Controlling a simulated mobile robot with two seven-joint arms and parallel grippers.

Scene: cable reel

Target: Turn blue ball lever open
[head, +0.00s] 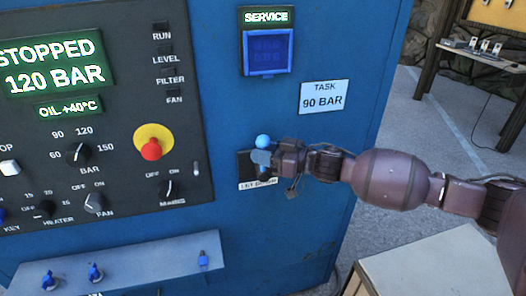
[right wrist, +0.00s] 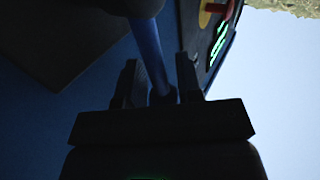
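The blue ball (head: 263,141) tops a lever on a small dark plate on the blue cabinet's front, with a partly covered white label (head: 250,185) below. My right gripper (head: 265,160) is at the lever just below the ball, coming from the right and hiding most of the lever. In the right wrist view the blue lever shaft (right wrist: 150,55) runs between the two dark fingers of my right gripper (right wrist: 158,78). The fingers stand apart, with a gap visible beside the shaft. That view is dark, so contact is hard to judge. My left gripper is not in view.
The control panel (head: 105,185) with knobs and a red emergency button (head: 151,149) is left of the lever. A ledge with blue valves (head: 115,270) juts out below. A pale box top (head: 435,268) stands at lower right. Open floor lies right of the cabinet.

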